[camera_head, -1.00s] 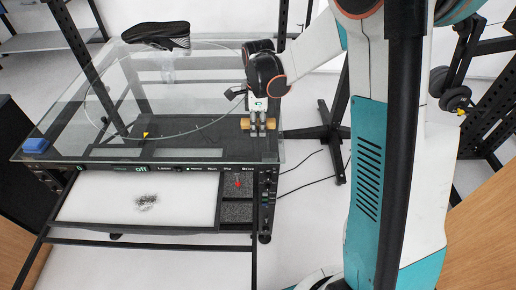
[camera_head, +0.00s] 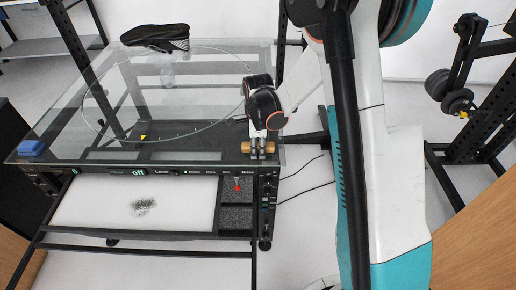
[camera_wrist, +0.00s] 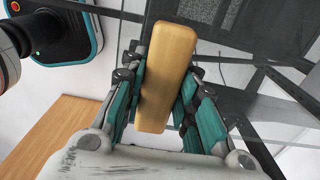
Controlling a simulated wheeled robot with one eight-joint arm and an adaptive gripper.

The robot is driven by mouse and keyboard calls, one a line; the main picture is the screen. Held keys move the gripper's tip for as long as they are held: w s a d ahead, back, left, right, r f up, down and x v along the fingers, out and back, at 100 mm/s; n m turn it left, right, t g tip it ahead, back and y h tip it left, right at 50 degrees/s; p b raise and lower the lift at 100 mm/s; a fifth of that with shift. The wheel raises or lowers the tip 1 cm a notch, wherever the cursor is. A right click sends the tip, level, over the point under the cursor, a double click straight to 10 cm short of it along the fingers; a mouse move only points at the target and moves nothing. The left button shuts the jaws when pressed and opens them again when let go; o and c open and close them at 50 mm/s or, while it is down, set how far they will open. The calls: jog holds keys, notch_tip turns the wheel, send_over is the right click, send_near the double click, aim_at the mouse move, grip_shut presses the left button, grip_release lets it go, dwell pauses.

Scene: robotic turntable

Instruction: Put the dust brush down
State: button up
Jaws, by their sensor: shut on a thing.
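The dust brush (camera_head: 244,147) has a tan wooden body and shows at the table's front right corner. My gripper (camera_head: 262,150) is shut on it. In the wrist view the wooden body (camera_wrist: 165,75) sits between the teal finger pads of my gripper (camera_wrist: 162,112). Its bristles are not visible in either view. The brush appears near the front edge of the glass table top (camera_head: 205,140); I cannot tell whether it touches the glass.
A black shoe (camera_head: 157,36) lies at the back of the glass. A blue block (camera_head: 31,147) sits at the front left corner. Below, an open drawer (camera_head: 90,205) holds a grey pile (camera_head: 143,206). A red item (camera_head: 237,183) is in a side compartment.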

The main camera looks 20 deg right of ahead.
jog(key=shift+f, duration=0.1)
jog(key=shift+s+f+b, duration=0.1)
jog(key=shift+f+b, duration=0.2)
jog(key=shift+b, duration=0.15)
jog(key=o, duration=1)
jog(key=shift+c, duration=0.2)
jog(key=shift+o, duration=0.2)
